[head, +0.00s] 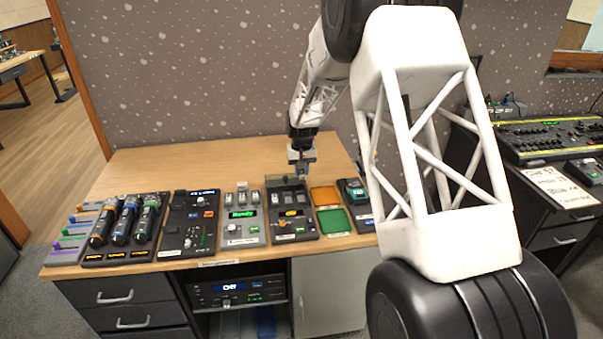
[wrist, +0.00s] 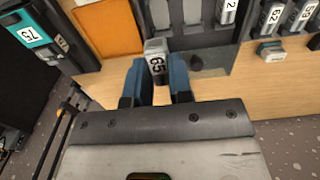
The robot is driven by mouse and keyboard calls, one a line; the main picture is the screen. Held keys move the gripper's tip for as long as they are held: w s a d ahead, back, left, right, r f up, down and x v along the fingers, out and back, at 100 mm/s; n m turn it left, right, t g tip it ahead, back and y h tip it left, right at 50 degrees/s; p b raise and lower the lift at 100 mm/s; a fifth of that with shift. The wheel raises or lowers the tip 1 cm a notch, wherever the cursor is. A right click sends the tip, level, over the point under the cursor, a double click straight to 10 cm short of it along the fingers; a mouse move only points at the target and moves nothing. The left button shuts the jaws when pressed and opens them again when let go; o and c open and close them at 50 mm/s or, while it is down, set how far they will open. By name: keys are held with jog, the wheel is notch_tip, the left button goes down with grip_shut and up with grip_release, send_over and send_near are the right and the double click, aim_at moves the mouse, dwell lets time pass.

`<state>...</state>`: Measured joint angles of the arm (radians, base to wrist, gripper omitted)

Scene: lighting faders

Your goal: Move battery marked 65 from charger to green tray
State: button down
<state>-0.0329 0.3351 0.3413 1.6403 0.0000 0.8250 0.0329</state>
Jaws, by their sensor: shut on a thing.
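My gripper (wrist: 155,78) has blue fingers and is shut on a grey battery with a white label marked 65 (wrist: 157,62). In the head view my gripper (head: 302,170) is over the back edge of the dark charger (head: 291,226); the battery is too small to make out there. The charger also shows at the top of the wrist view (wrist: 205,42), with other batteries in it. The green tray (head: 335,221) lies right of the charger, in front of the orange tray (head: 325,196). The green tray is not seen in the wrist view.
A grey unit with a green display (head: 241,214) stands left of the charger. A dark device with a teal top (head: 354,190) stands right of the trays. Further left are a dark panel (head: 188,222) and several handheld units (head: 122,222). The desk behind them is clear.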

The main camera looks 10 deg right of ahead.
jog(key=shift+r, duration=0.55)
jog(key=shift+s, duration=0.1)
jog(key=s+d+f, duration=0.2)
jog(key=s, duration=0.7)
jog(key=s+d+f, duration=0.2)
jog(key=s+f, duration=0.1)
jog(key=s, duration=0.6)
jog(key=s+d+f, duration=0.2)
jog(key=s+f, duration=0.1)
jog(key=s, duration=0.6)
jog(key=shift+s+f, duration=0.15)
jog(key=shift+s, duration=0.05)
jog(key=shift+w+d, duration=0.1)
send_over(327, 222)
jog(key=shift+f, duration=0.8)
